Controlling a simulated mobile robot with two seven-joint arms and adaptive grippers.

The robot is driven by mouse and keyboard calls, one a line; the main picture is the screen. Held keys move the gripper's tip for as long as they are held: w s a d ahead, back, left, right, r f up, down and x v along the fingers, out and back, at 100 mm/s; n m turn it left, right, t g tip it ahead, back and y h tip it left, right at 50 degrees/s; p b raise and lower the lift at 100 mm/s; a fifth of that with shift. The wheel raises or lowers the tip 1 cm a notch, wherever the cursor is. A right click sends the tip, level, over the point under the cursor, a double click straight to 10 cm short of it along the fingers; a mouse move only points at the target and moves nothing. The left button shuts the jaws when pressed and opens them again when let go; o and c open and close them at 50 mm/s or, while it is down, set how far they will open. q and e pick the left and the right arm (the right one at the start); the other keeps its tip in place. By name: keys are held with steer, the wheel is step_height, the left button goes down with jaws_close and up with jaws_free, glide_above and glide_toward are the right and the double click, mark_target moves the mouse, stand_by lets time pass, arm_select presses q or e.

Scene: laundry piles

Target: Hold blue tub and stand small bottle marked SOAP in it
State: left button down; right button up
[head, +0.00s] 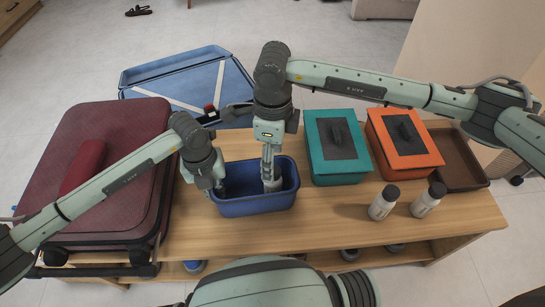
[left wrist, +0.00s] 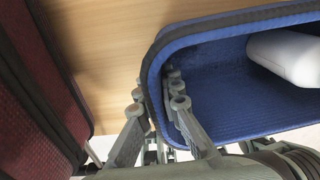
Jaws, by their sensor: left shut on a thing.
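The blue tub (head: 258,206) stands on the wooden table near its front edge. My left gripper (head: 217,190) is shut on the tub's left wall; in the left wrist view the gripper (left wrist: 158,103) has one finger outside and one inside the tub (left wrist: 225,85). My right gripper (head: 270,178) points down into the tub, at a white bottle (head: 273,186). The bottle also shows in the left wrist view (left wrist: 287,56). Its label is hidden, and I cannot tell whether it stands or whether the right fingers grip it.
Two white bottles with dark caps, one left (head: 383,204) and one right (head: 428,200), stand at the table's front right. A teal box (head: 338,173), an orange box (head: 418,158) and a brown tray (head: 463,174) are behind them. A dark red suitcase (head: 125,135) lies left of the tub.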

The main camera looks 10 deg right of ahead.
arm_select(q)
steer(key=c, duration=1.6)
jaws_free()
steer(key=shift+c, duration=0.2)
